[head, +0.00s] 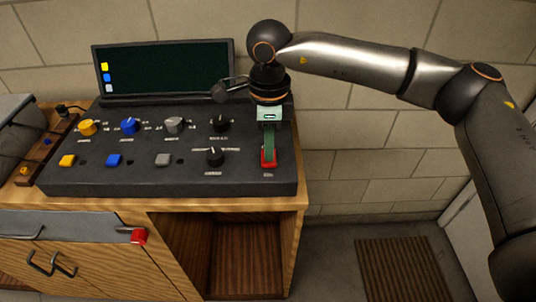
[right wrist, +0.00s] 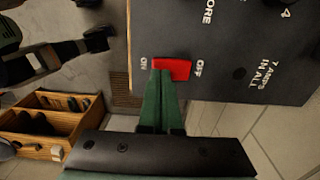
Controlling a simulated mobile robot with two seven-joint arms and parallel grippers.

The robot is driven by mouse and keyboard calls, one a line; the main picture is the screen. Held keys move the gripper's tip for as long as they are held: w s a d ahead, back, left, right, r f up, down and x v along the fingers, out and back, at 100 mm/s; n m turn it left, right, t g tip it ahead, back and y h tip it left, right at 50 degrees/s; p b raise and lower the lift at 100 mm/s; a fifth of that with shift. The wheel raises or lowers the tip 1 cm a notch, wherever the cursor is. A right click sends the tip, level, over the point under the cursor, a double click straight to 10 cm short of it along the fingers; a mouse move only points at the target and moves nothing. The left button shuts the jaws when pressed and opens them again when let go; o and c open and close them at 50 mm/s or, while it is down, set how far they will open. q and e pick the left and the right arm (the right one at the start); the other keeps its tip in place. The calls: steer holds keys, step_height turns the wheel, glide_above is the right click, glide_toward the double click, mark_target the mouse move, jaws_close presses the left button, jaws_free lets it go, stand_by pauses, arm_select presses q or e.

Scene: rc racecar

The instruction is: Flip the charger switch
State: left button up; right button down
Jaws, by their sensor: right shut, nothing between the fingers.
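The red charger switch (head: 268,163) sits at the front right of the dark control panel (head: 100,178). In the right wrist view the red switch (right wrist: 178,69) lies between the printed words ON and OFF. My right gripper (head: 268,148) points down at the switch from above with its green fingers shut and empty. In the right wrist view its fingertips (right wrist: 160,74) overlap the switch's edge on the ON side. They are at or very near the switch; I cannot tell whether they press on it. The fingers hide part of the switch. My left gripper is not in view.
Knobs stand on the panel, such as a black knob (head: 215,157) left of the switch. A dark screen (head: 165,67) rises behind it. The wooden cabinet (head: 180,202) supports the panel. A brick wall is behind, and open floor lies right of the cabinet.

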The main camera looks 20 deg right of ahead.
steer(key=shift+f+b, duration=0.45)
steer(key=shift+f, duration=0.2)
steer(key=shift+r, duration=0.1)
steer(key=shift+r+p, duration=2.2)
steer(key=shift+r, duration=1.3)
steer(key=shift+f, duration=0.1)
